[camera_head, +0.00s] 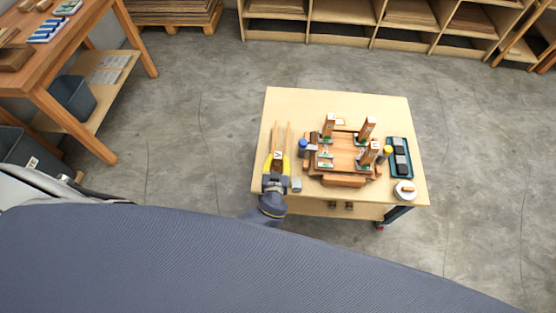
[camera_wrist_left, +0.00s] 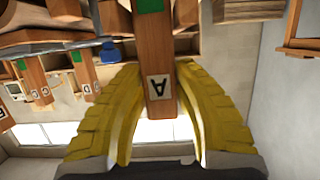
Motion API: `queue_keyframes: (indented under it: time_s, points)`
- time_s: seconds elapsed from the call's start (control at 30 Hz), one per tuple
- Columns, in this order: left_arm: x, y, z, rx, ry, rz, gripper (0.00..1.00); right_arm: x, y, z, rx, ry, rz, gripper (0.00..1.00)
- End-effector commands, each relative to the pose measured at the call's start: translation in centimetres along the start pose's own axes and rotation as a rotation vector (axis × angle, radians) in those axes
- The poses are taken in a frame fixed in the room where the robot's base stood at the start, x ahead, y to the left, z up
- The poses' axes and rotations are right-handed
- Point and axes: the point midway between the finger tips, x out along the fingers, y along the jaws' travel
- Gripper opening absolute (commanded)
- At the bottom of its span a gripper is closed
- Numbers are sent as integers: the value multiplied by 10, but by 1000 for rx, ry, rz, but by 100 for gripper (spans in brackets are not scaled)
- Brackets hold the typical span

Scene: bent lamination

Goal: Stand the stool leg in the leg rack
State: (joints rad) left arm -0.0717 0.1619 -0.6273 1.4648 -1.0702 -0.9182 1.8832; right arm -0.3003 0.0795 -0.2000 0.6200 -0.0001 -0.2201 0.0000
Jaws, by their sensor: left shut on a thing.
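A brown wooden stool leg (camera_head: 278,167) with a white label is in my left gripper (camera_head: 277,156), at the left side of the worktable. The left wrist view shows the leg (camera_wrist_left: 158,60), with a letter A and a green patch, between the yellow fingers (camera_wrist_left: 160,100), which are shut on it. The wooden leg rack (camera_head: 343,152) stands to the right of the gripper, apart from it. Several labelled legs (camera_head: 366,129) stand upright in it; its front left corner shows green and white marks and no upright leg. My right gripper is not in view.
A blue-topped jar (camera_head: 303,148) stands between gripper and rack. A yellow-topped jar (camera_head: 386,152), a teal tray (camera_head: 391,146) with dark blocks and a round white container (camera_head: 405,191) are at the right. Pale strips (camera_head: 287,134) lie beyond the gripper. The table's far part (camera_head: 345,102) is clear.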

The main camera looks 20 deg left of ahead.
Motion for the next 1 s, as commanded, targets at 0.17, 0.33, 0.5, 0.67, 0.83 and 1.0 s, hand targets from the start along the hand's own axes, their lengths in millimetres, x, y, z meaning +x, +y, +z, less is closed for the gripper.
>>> queue_keyframes:
  time_s: [0.17, 0.33, 0.5, 0.67, 0.83, 1.0]
  points:
    - [0, 0, 2, -1, -1, 0, 40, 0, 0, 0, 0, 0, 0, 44]
    - [0, 0, 2, 0, -1, 0, 48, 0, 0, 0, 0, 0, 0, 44]
    - [0, 0, 1, 0, 0, 0, 48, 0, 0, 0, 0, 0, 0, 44]
    - [-9, 1, -1, -1, -2, 1, 48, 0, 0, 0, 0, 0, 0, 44]
    - [-35, 0, 0, -3, -4, 1, 48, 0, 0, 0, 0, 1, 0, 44]
    - [-65, 0, -1, -3, -3, 0, 48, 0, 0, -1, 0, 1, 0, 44]
